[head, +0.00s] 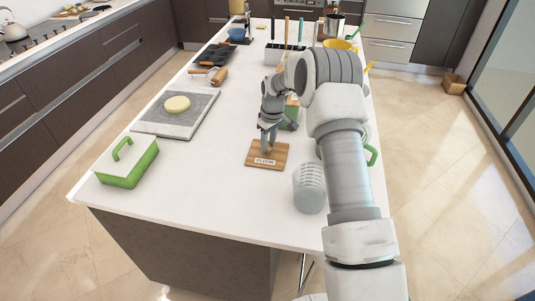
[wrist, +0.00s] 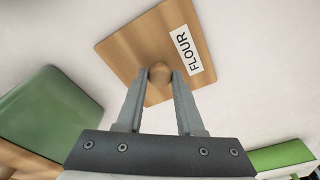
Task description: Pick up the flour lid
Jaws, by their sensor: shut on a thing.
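The flour lid (head: 268,155) is a square wooden board with a white label reading FLOUR. In the head view it is on or just above the white counter, near the middle; I cannot tell whether it touches. It also shows in the wrist view (wrist: 130,48), with a round wooden knob (wrist: 160,73) at its middle. My gripper (head: 266,149) is over the lid from above. In the wrist view my gripper (wrist: 160,82) has its two fingers closed on either side of the knob, shut on it.
A clear ribbed container (head: 309,188) stands right of the lid. A green lidded dish (head: 127,163) is at the front left. A grey board (head: 176,114) with dough (head: 177,104) lies behind it. Green canisters are close behind my gripper. Counter left of the lid is clear.

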